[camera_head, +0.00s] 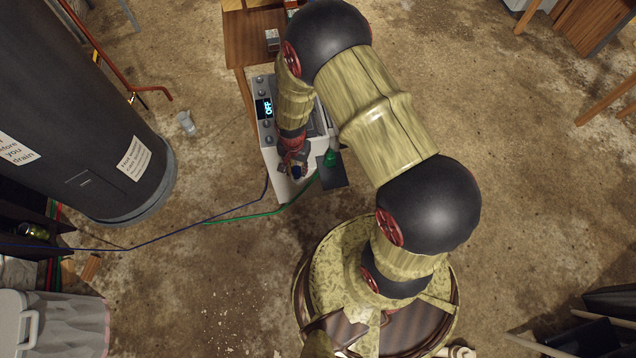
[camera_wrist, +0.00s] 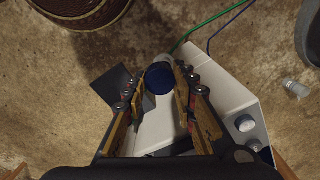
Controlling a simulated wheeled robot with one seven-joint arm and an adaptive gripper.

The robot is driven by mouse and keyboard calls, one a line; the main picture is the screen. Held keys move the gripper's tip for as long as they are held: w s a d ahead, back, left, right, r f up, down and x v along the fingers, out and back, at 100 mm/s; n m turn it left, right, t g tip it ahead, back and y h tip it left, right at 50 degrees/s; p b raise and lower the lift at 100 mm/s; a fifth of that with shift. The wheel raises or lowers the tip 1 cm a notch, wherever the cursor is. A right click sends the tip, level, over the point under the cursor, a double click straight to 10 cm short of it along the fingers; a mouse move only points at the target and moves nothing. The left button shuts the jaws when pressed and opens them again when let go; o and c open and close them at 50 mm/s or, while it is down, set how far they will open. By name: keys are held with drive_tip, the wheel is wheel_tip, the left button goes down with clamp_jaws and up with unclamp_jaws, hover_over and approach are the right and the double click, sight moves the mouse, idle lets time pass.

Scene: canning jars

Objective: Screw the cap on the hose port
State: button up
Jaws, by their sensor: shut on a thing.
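A round blue cap (camera_wrist: 158,78) sits between the fingertips of my gripper (camera_wrist: 160,86) in the wrist view, and the gripper is shut on it. In the head view my gripper (camera_head: 293,160) is over the front end of a white and grey machine (camera_head: 260,82), with a bit of blue at its tip. A pale rounded part (camera_wrist: 167,59) shows just past the cap's far edge; I cannot tell whether it is the hose port or whether the cap touches it. The threads are hidden under the cap.
A green fitting (camera_head: 330,158) and a dark square plate (camera_head: 332,178) are beside the gripper. A green hose (camera_head: 250,216) and a blue hose (camera_head: 200,225) run left across the floor. A dark tank (camera_head: 95,120) stands left, and a clear jar (camera_head: 186,123) is on the floor.

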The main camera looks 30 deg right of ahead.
sight(295, 168)
drive_tip(key=shift+w+a+r+n, duration=0.15)
drive_tip(key=shift+w+r+n, duration=0.3)
drive_tip(key=shift+w, duration=0.35)
drive_tip(key=shift+r, duration=0.25)
drive_tip(key=shift+s+n, duration=0.35)
drive_tip(key=shift+s, duration=0.05)
drive_tip(key=shift+f+b, duration=1.75)
drive_tip(key=shift+f, duration=0.6)
drive_tip(key=shift+f, duration=1)
idle(0.5)
drive_tip(key=shift+o, duration=0.8)
clamp_jaws()
